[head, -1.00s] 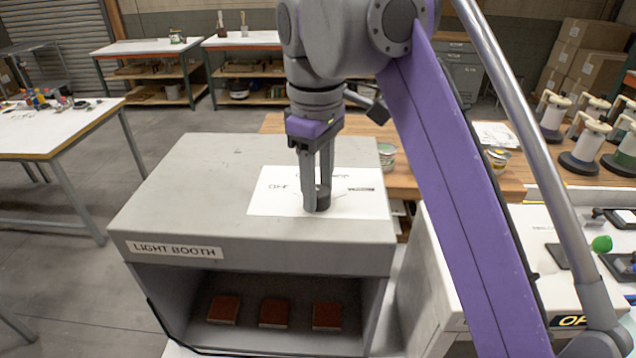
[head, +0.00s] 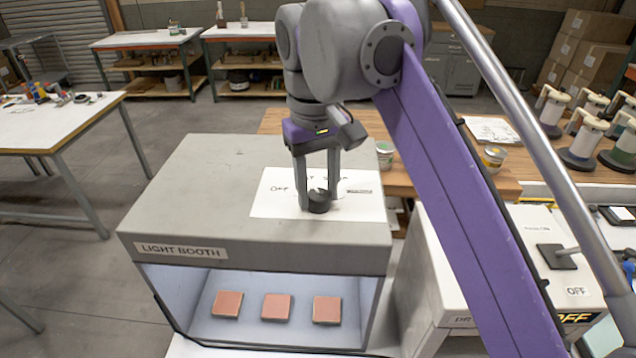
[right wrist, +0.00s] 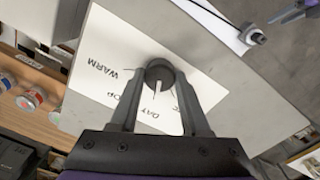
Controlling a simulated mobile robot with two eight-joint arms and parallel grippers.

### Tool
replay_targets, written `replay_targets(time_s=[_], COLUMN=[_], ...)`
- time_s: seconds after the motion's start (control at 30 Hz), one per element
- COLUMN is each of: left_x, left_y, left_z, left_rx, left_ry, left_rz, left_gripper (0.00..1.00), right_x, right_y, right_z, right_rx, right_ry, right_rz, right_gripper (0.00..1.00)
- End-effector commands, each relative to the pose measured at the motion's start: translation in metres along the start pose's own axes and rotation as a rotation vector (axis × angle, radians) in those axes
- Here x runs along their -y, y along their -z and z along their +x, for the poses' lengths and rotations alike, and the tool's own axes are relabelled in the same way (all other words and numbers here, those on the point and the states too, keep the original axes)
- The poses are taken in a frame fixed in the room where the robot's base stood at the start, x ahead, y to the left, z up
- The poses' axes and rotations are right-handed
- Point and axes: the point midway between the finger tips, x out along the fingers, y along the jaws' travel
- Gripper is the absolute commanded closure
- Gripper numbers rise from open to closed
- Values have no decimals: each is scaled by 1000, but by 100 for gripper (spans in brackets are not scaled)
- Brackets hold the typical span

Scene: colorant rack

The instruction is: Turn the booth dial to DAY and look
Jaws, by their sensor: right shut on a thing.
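The light booth (head: 255,185) is a grey box with an open front. Its inside is lit pale white, and three reddish-brown square samples (head: 276,307) lie in a row on its floor. A dark round dial (head: 319,204) stands on a white label sheet (head: 275,197) on the booth top. My right gripper (head: 318,192) points down and is shut on the dial. In the right wrist view, the dial (right wrist: 160,72) sits between the fingertips, and its white pointer line is toward the word DAY. WARM also reads there; other words are partly hidden. My left gripper is not in view.
A wooden bench (head: 450,177) with small cans stands behind the booth. Another grey unit marked OFF (head: 545,255) stands to the right. A white table (head: 60,125) is at the left, with open floor between it and the booth.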

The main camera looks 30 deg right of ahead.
Motion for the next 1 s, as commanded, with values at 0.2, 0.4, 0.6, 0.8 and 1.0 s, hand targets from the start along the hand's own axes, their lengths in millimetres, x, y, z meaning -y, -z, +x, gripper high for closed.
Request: replay_targets(time_s=[0.2, 0.4, 0.6, 0.8, 1.0], left_x=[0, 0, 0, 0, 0], left_y=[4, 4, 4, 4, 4], left_z=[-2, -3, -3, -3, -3], left_rx=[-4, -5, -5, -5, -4], left_ry=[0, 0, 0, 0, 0], left_rz=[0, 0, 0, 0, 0], left_gripper=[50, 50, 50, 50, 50], right_x=[0, 0, 0, 0, 0], right_y=[0, 0, 0, 0, 0], right_z=[-1, -1, -1, -1, 0], right_rx=[-1, 0, -1, 0, 0], right_ry=[-1, -1, -1, -1, -1], right_rz=[62, 78, 78, 77, 77], right_gripper=[100, 100, 100, 34, 23])
